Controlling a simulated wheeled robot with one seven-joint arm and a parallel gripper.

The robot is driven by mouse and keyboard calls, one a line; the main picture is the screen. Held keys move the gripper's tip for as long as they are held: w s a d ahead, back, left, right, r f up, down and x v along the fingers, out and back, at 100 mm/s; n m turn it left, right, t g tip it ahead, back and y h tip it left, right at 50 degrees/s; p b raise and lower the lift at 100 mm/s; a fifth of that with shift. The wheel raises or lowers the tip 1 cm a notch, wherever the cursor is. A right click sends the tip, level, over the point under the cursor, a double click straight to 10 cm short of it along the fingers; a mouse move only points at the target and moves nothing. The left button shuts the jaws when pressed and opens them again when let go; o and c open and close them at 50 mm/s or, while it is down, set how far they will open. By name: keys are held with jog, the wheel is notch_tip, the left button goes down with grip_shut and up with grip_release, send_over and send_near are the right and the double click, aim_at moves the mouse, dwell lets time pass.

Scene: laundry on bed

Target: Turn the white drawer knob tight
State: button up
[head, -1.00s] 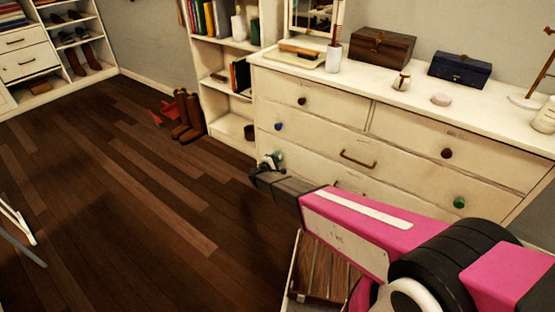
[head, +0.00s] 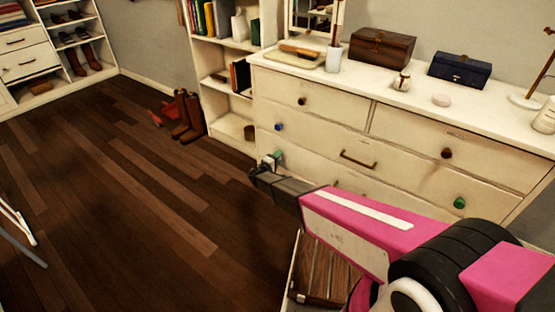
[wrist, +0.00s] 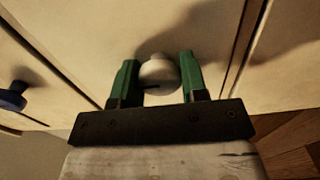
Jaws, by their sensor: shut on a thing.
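The white drawer knob (wrist: 158,74) is round and pale, on the cream front of the dresser (head: 310,128). In the wrist view it sits between the two green fingers of my gripper (wrist: 157,80), which are shut on it. I cannot tell from these frames how tight the knob is.
A blue knob (wrist: 13,97) is to the left in the wrist view. Other knobs on the dresser are dark brown (head: 446,153) and green (head: 459,202). A bookshelf (head: 215,75) and brown boots (head: 185,115) stand to the left. The wooden floor (head: 120,200) is mostly clear.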

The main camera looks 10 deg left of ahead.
jog(key=o, duration=0.9)
jog(key=v, duration=1)
jog(key=shift+s+a, duration=0.1)
jog(key=shift+s, duration=0.3)
